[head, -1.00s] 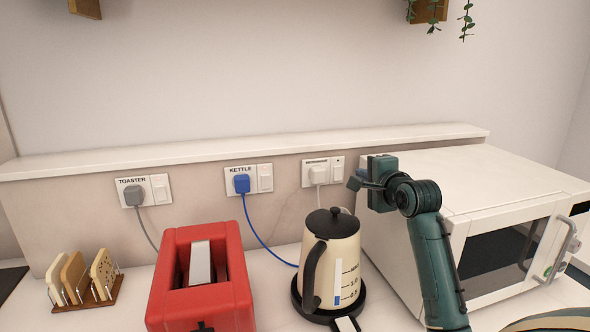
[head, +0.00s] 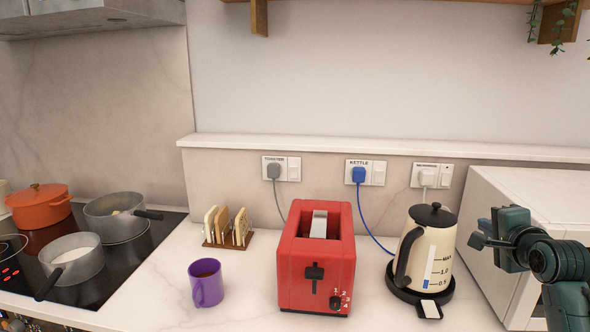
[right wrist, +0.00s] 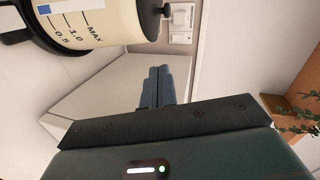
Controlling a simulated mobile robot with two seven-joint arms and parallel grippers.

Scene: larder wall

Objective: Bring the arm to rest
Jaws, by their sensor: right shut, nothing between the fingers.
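My right arm reaches in from the lower right of the head view. Its dark green right gripper (head: 481,236) points left, in front of the microwave (head: 497,225) and to the right of the kettle (head: 441,262), apart from the kettle in the picture. In the right wrist view the blue-grey fingers (right wrist: 157,88) are together with nothing between them. The cream kettle (right wrist: 95,22) shows there at the upper left, sideways. My left gripper is not in view.
A red toaster (head: 316,265), purple mug (head: 206,283) and toast rack (head: 228,238) stand on the counter. Pans (head: 72,262) and an orange pot (head: 40,207) are on the hob at left. A blue cord (head: 371,232) hangs from the kettle socket.

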